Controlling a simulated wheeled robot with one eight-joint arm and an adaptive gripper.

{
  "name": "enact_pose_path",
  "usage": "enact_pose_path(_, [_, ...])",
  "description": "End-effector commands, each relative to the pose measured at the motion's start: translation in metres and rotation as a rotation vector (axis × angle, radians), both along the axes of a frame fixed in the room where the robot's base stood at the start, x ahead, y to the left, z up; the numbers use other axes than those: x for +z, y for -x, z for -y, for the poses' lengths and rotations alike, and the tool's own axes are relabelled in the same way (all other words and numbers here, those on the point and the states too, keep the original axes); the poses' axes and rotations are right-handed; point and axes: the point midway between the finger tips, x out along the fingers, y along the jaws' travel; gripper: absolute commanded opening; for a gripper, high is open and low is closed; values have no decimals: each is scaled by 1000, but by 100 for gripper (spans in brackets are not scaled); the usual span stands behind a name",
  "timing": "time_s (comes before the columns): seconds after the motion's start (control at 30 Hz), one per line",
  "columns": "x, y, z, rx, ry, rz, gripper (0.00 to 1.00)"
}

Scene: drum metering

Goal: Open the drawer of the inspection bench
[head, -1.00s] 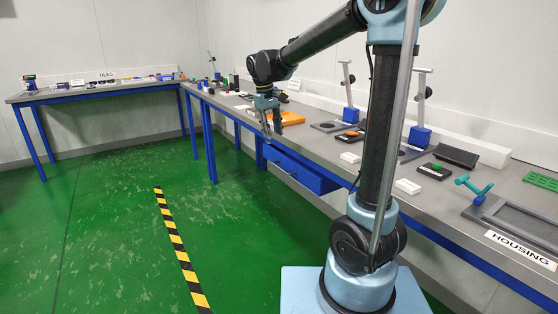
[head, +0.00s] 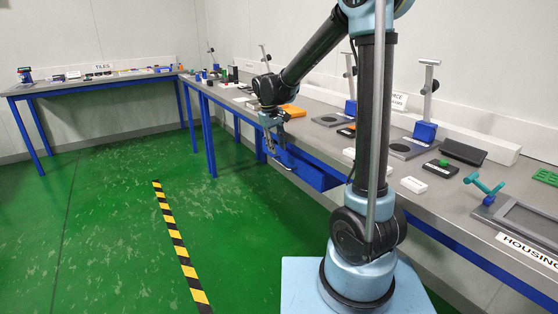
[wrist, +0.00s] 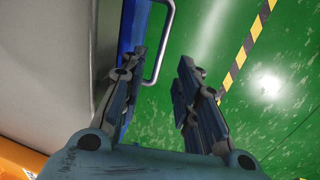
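The inspection bench (head: 335,150) has a blue drawer (head: 322,174) under its grey top. The drawer looks closed, as far as the head view shows. In the wrist view a strip of the blue drawer front (wrist: 128,30) shows beside the bench edge, with its silver bar handle (wrist: 166,42) sticking out. My gripper (head: 272,150) hangs in front of the bench edge, near the drawer. In the wrist view my gripper (wrist: 163,62) is open, with the handle in the gap between the fingers. Whether the fingers reach down to the handle's depth is unclear.
An orange tray (head: 292,111) lies on the bench close to my arm. Stands, white blocks and a frame by the HOUSING label (head: 528,250) sit further right. The green floor (head: 110,220) before the bench is clear, with a yellow-black stripe (head: 180,250).

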Motion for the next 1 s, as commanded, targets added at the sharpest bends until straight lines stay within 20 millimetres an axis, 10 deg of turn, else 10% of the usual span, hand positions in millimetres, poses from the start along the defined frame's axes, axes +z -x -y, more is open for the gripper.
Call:
enact_pose_path(0.4, [-57, -6, 9, -1, 0, 0, 30])
enact_pose_path(0.87, [-66, -7, 10, 0, 0, 0, 30])
enact_pose_path(1.0, [-66, -7, 10, 0, 0, 0, 0])
